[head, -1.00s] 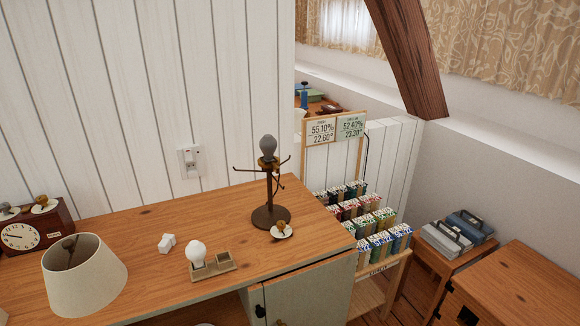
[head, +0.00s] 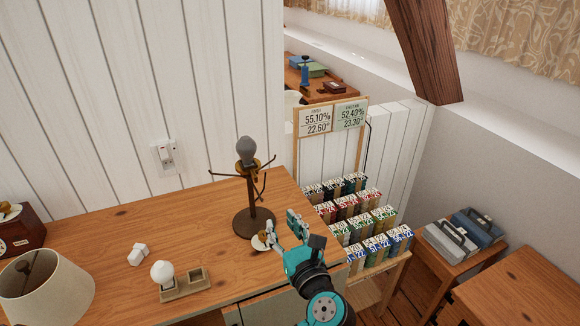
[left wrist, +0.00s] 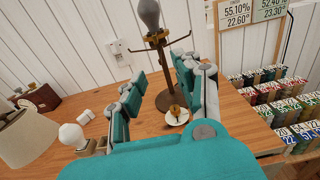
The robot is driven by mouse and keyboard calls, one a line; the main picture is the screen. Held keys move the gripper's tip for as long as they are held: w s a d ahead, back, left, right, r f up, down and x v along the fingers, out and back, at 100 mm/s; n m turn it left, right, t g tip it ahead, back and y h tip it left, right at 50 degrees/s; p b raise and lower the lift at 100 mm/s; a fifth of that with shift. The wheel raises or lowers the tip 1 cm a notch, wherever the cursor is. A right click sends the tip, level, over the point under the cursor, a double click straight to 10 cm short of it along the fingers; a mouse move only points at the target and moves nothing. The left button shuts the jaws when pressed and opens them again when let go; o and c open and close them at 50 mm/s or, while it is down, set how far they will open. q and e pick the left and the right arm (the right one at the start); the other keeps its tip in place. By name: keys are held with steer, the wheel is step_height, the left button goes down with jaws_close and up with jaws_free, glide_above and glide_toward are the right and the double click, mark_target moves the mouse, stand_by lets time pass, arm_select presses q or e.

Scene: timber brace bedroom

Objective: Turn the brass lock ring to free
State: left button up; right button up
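The dark lamp stand (head: 252,190) is upright on the wooden desk, with a grey bulb (head: 246,151) on top. A brass-coloured ring (left wrist: 157,38) sits just under the bulb, with thin arms beside it; its lock setting cannot be read. A small white dish with a brass piece (head: 261,241) lies at the lamp's foot; it also shows in the left wrist view (left wrist: 177,116). My left gripper (head: 282,226) is open and empty, in front of the lamp and below the ring, apart from it. My right gripper is not in view.
A cream lampshade (head: 48,287), a white bulb in a wooden holder (head: 190,290) and a white block (head: 138,254) stand on the desk (head: 110,235) to the left. A rack of boxes (head: 350,215) stands beyond the desk's right edge.

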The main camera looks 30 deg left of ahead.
arm_select(q)
steer(key=r, duration=0.1)
steer(key=p, duration=0.3)
glide_toward(256, 178)
steer(key=x, duration=1)
steer(key=shift+w+a, duration=0.1)
jaws_close()
